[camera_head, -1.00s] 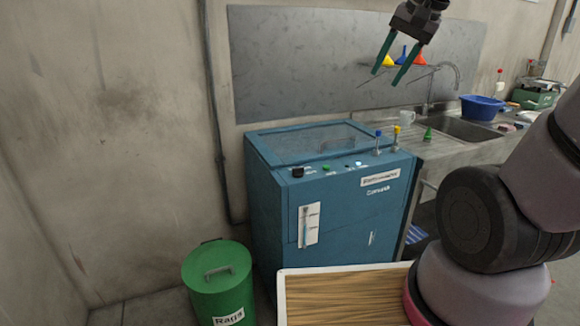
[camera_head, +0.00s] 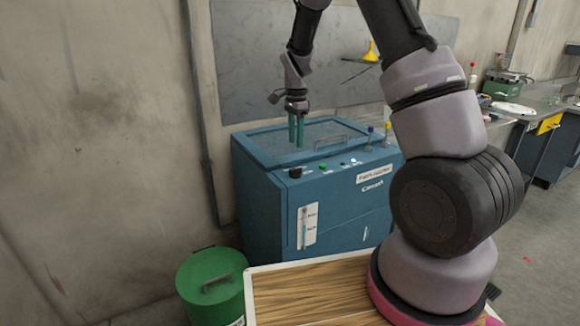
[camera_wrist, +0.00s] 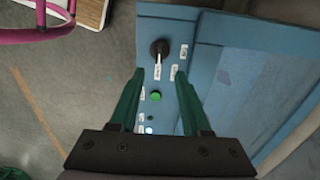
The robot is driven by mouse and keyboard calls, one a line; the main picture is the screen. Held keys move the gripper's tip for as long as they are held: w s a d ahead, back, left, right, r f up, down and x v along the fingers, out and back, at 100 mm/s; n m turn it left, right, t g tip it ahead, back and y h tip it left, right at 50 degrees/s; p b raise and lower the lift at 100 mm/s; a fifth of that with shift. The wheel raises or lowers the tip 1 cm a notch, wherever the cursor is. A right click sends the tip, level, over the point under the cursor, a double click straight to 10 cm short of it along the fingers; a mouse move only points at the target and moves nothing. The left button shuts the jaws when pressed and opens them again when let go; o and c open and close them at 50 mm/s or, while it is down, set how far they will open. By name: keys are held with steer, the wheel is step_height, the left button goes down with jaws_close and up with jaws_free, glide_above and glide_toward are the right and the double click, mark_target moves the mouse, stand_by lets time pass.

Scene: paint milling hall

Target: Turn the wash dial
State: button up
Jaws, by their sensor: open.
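The wash dial, a black knob (camera_head: 296,173) with a pale pointer, sits at the left end of the blue machine's (camera_head: 330,220) top front panel. In the wrist view the dial (camera_wrist: 159,47) lies ahead of my fingertips, with small white labels beside it. My gripper (camera_head: 296,145) has two green fingers pointing down above the machine's top, near the dial in the head view. In the wrist view my gripper (camera_wrist: 158,73) is open and empty, its fingertips on either side of the line to the dial. I cannot tell the height left between fingertips and panel.
A green button (camera_wrist: 155,96) and a white one (camera_wrist: 149,130) lie along the panel. A green bin (camera_head: 212,285) stands at front left.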

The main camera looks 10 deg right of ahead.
mark_target(295, 172)
step_height(295, 172, down, 11)
steer(key=shift+r, duration=0.2)
stand_by(0.3)
jaws_close()
